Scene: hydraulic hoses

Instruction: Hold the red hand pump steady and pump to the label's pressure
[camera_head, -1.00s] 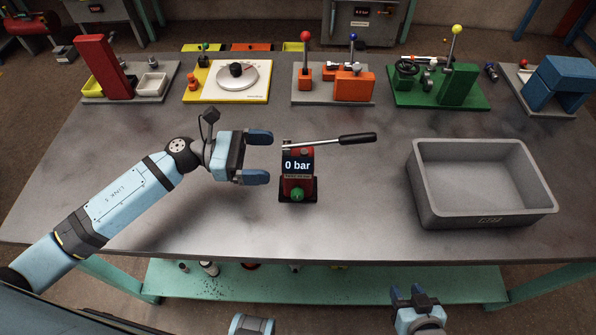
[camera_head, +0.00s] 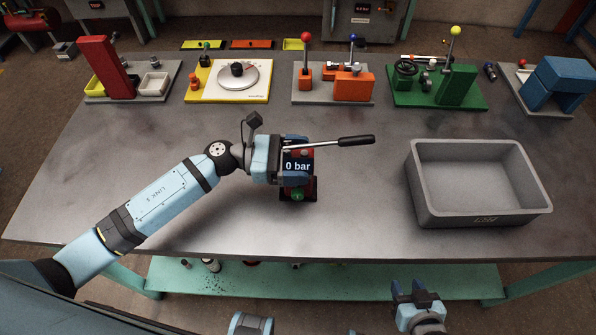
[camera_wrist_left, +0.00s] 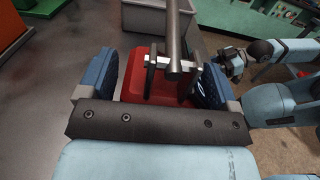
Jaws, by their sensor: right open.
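The red hand pump (camera_head: 305,153) stands on the table with its lever (camera_head: 356,141) pointing right. Its display reads 0 bar; the small label text is not legible. A green knob (camera_head: 298,195) sits at its front. My left gripper (camera_head: 297,166) is at the pump, its blue fingers on either side of the body. In the left wrist view the red body (camera_wrist_left: 135,88) fills most of the space between the fingers (camera_wrist_left: 160,82); whether they press on it is unclear. My right gripper (camera_head: 414,289) is open and empty, below the table's front edge.
A grey bin (camera_head: 480,218) stands on the right of the table (camera_head: 200,235). Several fixtures line the back, including a white dial board (camera_head: 255,92), an orange block (camera_head: 354,87) and a green stand (camera_head: 458,85). The table between pump and bin is clear.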

